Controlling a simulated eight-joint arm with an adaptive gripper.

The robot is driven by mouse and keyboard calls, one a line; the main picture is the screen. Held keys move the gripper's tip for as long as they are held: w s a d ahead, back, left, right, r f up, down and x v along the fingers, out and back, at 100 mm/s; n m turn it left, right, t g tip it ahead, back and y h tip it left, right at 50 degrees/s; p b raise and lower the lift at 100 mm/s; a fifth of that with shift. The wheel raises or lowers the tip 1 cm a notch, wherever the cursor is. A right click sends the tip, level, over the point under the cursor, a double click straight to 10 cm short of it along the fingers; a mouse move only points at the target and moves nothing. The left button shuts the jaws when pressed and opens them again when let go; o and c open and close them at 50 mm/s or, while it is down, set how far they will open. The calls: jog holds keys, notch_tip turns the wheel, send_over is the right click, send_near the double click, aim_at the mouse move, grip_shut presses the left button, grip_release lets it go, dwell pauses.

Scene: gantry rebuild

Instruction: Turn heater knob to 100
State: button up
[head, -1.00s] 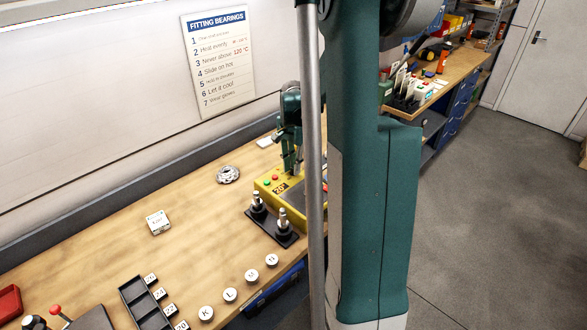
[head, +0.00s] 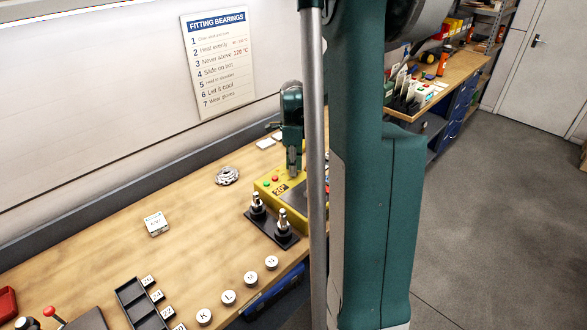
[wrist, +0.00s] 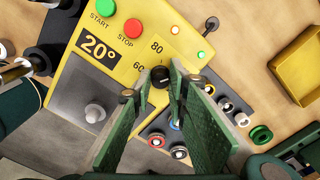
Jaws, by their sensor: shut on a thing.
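The yellow heater (wrist: 130,64) shows in the wrist view with a green START button (wrist: 115,5), a red STOP button (wrist: 133,28) and a display (wrist: 98,48) reading 20°. The knob's exact setting is hard to tell. In the head view the heater (head: 264,190) stands on the bench with my gripper (head: 292,172) down at it, partly behind my column.
A black stand with two metal posts (head: 283,222) is close in front of the heater. A bearing (head: 227,175) and a small white box (head: 156,223) lie on the bench. In the wrist view, a yellow tray (wrist: 305,65) and several coloured rings (wrist: 156,139) are near the heater.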

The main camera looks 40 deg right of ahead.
jog(key=shift+m, duration=0.5)
jog(key=o, duration=0.9)
jog(key=shift+r, duration=0.1)
notch_tip(320, 180, up, 12)
dwell(0.5)
dwell(0.3)
